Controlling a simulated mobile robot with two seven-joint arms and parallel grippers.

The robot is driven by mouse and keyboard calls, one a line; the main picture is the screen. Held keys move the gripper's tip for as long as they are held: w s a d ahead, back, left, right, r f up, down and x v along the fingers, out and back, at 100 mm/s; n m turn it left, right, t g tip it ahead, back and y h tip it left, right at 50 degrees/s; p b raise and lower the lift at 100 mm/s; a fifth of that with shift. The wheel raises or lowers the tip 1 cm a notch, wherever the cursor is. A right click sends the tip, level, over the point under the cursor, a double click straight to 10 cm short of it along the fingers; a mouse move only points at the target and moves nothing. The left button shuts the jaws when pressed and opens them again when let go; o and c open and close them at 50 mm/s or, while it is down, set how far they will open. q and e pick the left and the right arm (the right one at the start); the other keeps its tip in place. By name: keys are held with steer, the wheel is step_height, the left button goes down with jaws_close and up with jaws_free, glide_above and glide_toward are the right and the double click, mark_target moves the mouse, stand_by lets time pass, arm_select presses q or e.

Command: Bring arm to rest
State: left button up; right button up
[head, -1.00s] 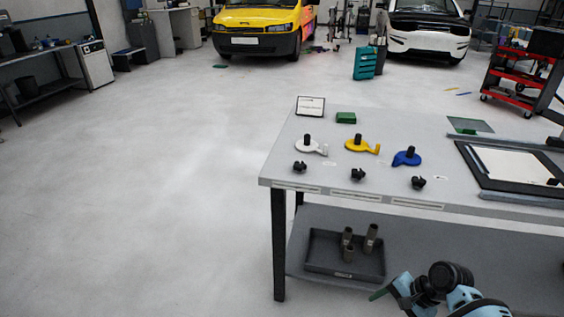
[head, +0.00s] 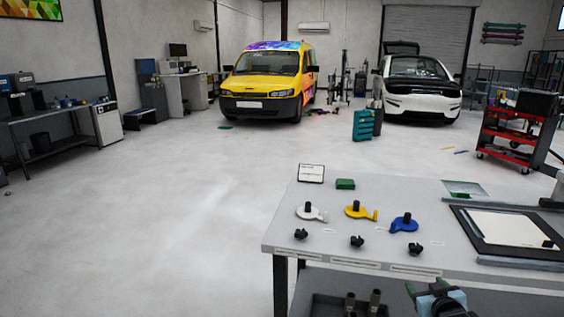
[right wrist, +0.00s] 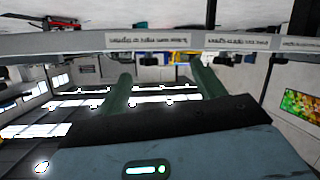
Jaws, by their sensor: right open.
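My right gripper (head: 434,288) shows at the bottom of the head view, just in front of the table's front edge. In the right wrist view its two green fingers (right wrist: 164,92) are spread apart with nothing between them. The grey work table (head: 285,228) stands at the right of the head view. The table's labelled front edge also crosses the top of the right wrist view (right wrist: 85,43). My left gripper is not in either view.
On the table are white (head: 311,214), yellow (head: 361,212) and blue (head: 404,224) pieces, several black knobs, a green block (head: 345,184) and a black-framed board (head: 512,232). A dark tray (head: 328,306) sits below. Open floor lies left.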

steer(key=s+a+f+n+g+y, duration=0.1)
steer(key=s+a+f, duration=0.4)
steer(key=s+f, duration=0.3)
steer(key=s+a+f+n+g+y, duration=0.1)
steer(key=s+a+f, duration=0.45)
steer(key=s, duration=0.45)
steer(key=s+a+f+g, duration=0.1)
steer(key=s+a, duration=0.1)
steer(key=s, duration=0.7)
steer(key=s+a+f+g+y, duration=0.1)
steer(key=s+a+f, duration=0.1)
steer(key=s, duration=0.7)
steer(key=s+a+f+m+g, duration=0.1)
steer(key=s+a, duration=0.3)
steer(key=s, duration=0.5)
steer(key=shift+f+y, duration=0.4)
steer(key=shift+f, duration=0.25)
